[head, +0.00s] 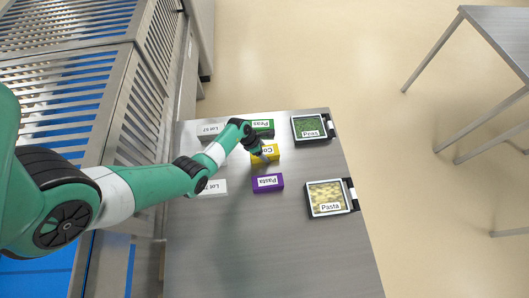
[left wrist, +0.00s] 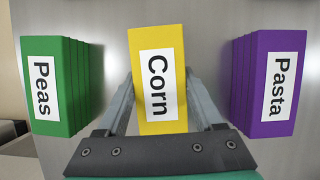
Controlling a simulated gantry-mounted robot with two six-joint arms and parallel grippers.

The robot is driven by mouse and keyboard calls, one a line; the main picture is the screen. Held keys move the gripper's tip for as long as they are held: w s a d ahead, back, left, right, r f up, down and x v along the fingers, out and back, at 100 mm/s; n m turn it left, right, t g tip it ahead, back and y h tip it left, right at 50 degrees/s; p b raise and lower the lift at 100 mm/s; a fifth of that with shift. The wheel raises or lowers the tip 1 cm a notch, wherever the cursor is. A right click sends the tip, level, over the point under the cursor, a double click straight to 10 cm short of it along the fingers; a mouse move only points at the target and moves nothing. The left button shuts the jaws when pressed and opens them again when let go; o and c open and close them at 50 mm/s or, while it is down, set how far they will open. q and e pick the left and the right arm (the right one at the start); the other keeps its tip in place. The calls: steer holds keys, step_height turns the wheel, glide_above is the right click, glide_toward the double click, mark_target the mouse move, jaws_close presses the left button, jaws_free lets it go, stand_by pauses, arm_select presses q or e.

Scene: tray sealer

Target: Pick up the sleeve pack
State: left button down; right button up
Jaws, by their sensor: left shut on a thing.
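A yellow sleeve pack labelled Corn (head: 271,148) stands between a green pack labelled Peas (head: 264,125) and a purple pack labelled Pasta (head: 267,183) on the grey table. In the left wrist view the yellow pack (left wrist: 174,40) is between my fingers, with its label facing the camera. The green pack (left wrist: 45,50) is to its left and the purple one (left wrist: 268,125) to its right, both apart from my fingers. My left gripper (head: 265,156) is shut on the yellow pack. I cannot tell whether it is clear of the table. My right gripper is not in view.
A tray of peas (head: 296,130) and a tray of pasta (head: 311,200) sit at the table's right side. The table's front part (head: 270,255) is clear.

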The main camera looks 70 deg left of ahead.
mark_target(268, 151)
arm_select(q)
steer(key=r+p, duration=0.2)
steer(key=r, duration=0.1)
steer(key=r+p, duration=0.1)
steer(key=r, duration=0.1)
steer(key=shift+s+d+r+p, duration=0.15)
steer(key=shift+d+p, duration=0.1)
steer(key=shift+p, duration=0.05)
steer(key=s+d+r+p, duration=0.3)
steer(key=d+r+p, duration=0.1)
steer(key=d+p, duration=0.2)
steer(key=s+d+r+p, duration=0.3)
steer(key=d+r+p, duration=0.1)
steer(key=p, duration=0.4)
steer(key=shift+s+d, duration=0.3)
steer(key=shift+d, duration=0.55)
steer(key=shift+r, duration=0.15)
